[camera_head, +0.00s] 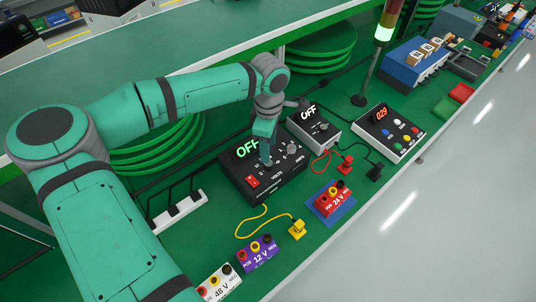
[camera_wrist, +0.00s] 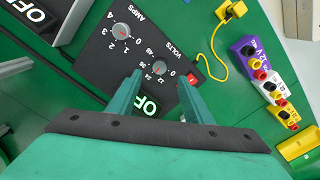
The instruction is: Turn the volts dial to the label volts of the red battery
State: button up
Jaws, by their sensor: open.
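The red battery (camera_head: 333,199) reads 24 V and sits on a blue pad in the head view; I cannot make it out in the wrist view. The volts dial (camera_wrist: 159,67) is a small grey knob with numbers around it on the black power unit (camera_head: 262,188). My gripper (camera_wrist: 162,78) is open and points down at this unit, with its fingers on either side of the volts dial. I cannot tell whether they touch it. In the head view my gripper (camera_head: 266,160) hides the dial. The dial's exact pointer direction is too small to read.
The unit also has an amps dial (camera_wrist: 122,31), a red switch (camera_head: 253,182) and a display reading OFF (camera_head: 246,148). Purple 12 V (camera_head: 259,252) and white 48 V (camera_head: 219,284) batteries, a yellow plug (camera_head: 297,229) and a second OFF unit (camera_head: 314,128) stand nearby.

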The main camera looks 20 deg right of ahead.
notch_tip(320, 180, up, 4)
jog(key=shift+f, duration=0.2)
dwell(0.5)
